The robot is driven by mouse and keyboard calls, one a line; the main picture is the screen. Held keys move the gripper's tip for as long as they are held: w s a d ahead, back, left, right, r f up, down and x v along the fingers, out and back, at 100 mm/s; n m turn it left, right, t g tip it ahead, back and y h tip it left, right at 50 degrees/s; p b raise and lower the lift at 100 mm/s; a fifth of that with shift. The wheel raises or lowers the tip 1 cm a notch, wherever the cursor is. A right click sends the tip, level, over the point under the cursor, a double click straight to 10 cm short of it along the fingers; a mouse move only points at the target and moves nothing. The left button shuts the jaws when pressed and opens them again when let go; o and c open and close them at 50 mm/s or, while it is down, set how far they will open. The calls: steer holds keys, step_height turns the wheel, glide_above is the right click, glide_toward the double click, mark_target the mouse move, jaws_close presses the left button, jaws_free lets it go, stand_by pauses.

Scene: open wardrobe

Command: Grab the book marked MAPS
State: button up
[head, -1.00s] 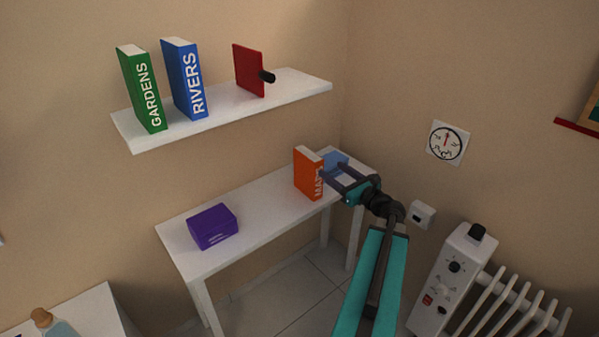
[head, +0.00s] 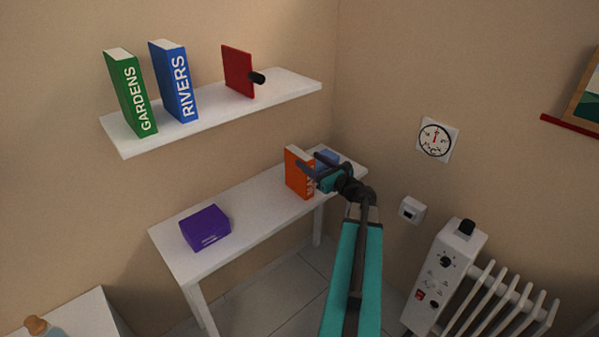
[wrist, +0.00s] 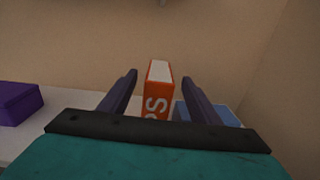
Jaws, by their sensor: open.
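The orange MAPS book (head: 297,173) stands upright on the white table (head: 255,206), toward its right end. My gripper (head: 308,170) is at the book, and its arm hides part of the spine lettering. In the wrist view the orange book (wrist: 158,98) stands between the two dark fingers of my open gripper (wrist: 160,92). A gap shows between the left finger and the book. The right finger is closer to the book. I cannot tell whether it touches.
A blue object (head: 327,158) lies just right of the book, close to my right finger. A purple box (head: 205,228) sits on the table's left part. Above is a white shelf (head: 222,107) with a green book (head: 131,94), a blue book (head: 175,82) and a red bookend-like plate (head: 238,72).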

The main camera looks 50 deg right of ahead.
mark_target(300, 153)
steer(key=shift+w+d, duration=0.1)
steer(key=shift+w, duration=0.75)
steer(key=shift+w+d+p, duration=0.15)
steer(key=shift+w+p, duration=0.3)
steer(key=shift+w, duration=0.85)
steer(key=shift+w+d+p, duration=0.15)
steer(key=shift+w+p, duration=0.3)
steer(key=shift+w, duration=0.8)
steer(key=shift+c, duration=0.4)
jaws_close()
